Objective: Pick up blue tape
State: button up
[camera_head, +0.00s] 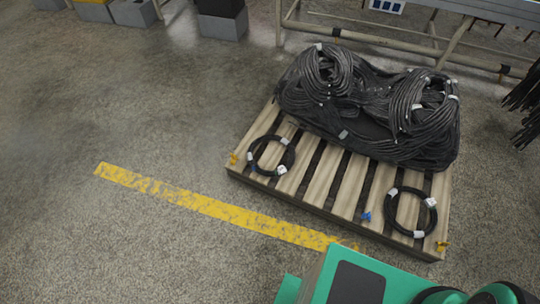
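A small blue thing (366,216), likely the blue tape, lies near the front edge of a wooden pallet (318,192). It sits just left of a coiled black hose with white bands (391,212). It is too small for me to tell its exact shape. My gripper does not show in the head view.
A large pile of black hoses (370,100) covers the pallet's back. Another coiled hose (252,165) lies at its left end. Small yellow pieces (234,158) sit at the front corners. A metal frame (400,45) stands behind. Floor left of the pallet is clear, with a yellow line (215,207).

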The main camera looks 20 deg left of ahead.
aim_at(366, 215)
jog(key=k, duration=1.1)
jog(key=u, duration=0.55)
jog(key=i, duration=1.5)
jog(key=z, duration=0.4)
